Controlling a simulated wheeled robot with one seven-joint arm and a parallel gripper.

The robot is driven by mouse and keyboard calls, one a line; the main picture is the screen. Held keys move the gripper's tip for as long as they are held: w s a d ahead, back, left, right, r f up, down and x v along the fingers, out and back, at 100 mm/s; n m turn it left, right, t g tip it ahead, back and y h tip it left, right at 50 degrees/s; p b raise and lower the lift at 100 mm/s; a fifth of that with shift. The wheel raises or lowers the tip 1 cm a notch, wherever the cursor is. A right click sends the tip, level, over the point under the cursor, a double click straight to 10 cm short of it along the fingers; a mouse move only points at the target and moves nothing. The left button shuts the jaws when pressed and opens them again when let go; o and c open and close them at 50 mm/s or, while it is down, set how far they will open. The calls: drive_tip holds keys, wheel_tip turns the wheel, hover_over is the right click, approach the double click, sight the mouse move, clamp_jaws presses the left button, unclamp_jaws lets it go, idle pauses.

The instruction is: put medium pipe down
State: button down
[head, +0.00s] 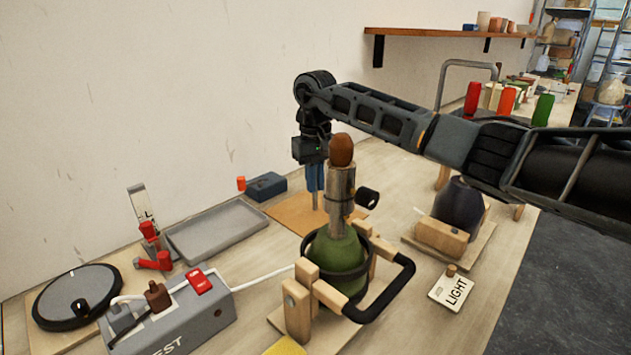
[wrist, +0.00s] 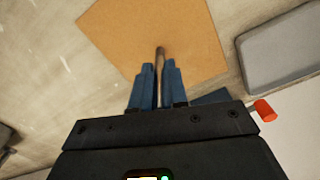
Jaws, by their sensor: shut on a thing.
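My gripper (head: 315,182) points down behind the green lamp base and is shut on a thin grey metal pipe (head: 316,201). In the wrist view the blue fingers (wrist: 159,70) grip the pipe (wrist: 159,52), whose end sticks out past the fingertips. The pipe stands about upright over a tan mat (head: 283,213), which also shows in the wrist view (wrist: 115,30). I cannot tell whether its lower end touches the mat. The pipe's upper part is hidden by the fingers.
A green lamp base (head: 335,255) in a wooden cradle stands close in front. A grey tray (head: 217,232) and a dark blue block (head: 266,186) lie to the left. A dark lamp base (head: 459,205) stands right. A power box (head: 180,320) is at front left.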

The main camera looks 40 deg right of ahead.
drive_tip(key=shift+f, duration=0.4)
drive_tip(key=shift+f, duration=0.1)
drive_tip(key=c, duration=1.1)
unclamp_jaws()
drive_tip(key=shift+c, duration=0.2)
wheel_tip(320, 180, up, 12)
drive_tip(key=shift+r+b, duration=0.1)
drive_tip(key=shift+b, duration=0.7)
